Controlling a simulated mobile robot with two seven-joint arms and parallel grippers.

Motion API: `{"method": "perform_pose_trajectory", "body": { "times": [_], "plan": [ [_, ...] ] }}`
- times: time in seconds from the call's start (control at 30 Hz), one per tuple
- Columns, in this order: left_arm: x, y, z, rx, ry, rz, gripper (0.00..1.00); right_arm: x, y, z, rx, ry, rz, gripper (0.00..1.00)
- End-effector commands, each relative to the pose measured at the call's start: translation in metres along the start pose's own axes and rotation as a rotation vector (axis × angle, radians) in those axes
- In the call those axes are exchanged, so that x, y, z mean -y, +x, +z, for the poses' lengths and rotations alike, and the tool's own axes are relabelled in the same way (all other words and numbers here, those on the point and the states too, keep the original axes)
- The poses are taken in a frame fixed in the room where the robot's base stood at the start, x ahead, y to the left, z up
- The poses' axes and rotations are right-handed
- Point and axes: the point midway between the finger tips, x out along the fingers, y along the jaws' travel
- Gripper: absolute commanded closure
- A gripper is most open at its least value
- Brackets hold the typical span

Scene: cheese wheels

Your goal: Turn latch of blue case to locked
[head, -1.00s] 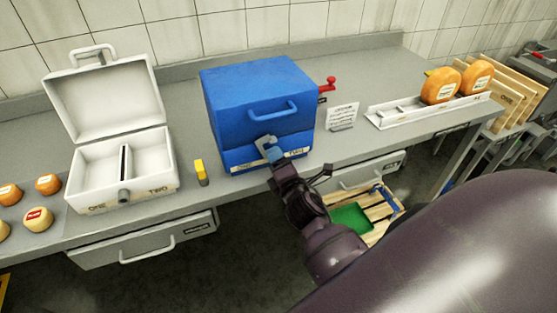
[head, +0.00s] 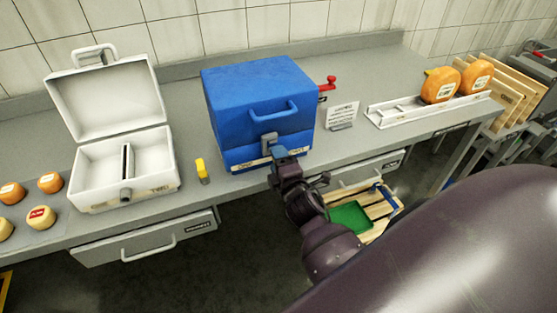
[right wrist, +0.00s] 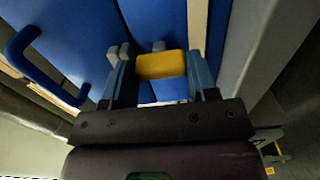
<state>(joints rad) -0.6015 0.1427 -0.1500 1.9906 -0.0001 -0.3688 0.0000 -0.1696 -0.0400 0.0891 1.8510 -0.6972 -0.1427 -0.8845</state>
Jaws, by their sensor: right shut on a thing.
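The blue case (head: 255,100) stands shut on the grey counter, with a blue handle (head: 273,112) on its front. Its grey latch (head: 268,139) is at the lower front, above a white label strip. My right gripper (head: 279,153) is at the latch, shut on it. In the right wrist view a yellow piece (right wrist: 161,65) sits between the two fingers of my right gripper (right wrist: 160,80), in front of the blue case (right wrist: 75,40). The gripper hides the lower part of the latch in the head view. My left gripper is not in view.
An open white case (head: 120,165) stands left, with a yellow block (head: 202,170) between the cases. A red lever (head: 327,84) sticks out at the blue case's right. A sign (head: 341,115) and a white rack (head: 395,110) stand farther right. Drawers are below.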

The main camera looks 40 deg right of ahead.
Motion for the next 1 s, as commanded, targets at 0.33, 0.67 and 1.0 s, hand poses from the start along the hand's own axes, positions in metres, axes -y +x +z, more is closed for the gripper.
{"method": "perform_pose_trajectory", "body": {
  "times": [0.33,0.67,1.0],
  "plan": [
    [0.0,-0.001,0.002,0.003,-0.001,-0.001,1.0,0.0,0.0,0.0,0.0,0.002,0.0,0.21],
    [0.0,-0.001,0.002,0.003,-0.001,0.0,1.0,0.001,-0.003,0.0,0.0,0.001,-0.001,0.21],
    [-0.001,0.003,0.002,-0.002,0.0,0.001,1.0,0.002,-0.051,0.001,0.002,0.001,-0.004,0.21]
  ]
}}
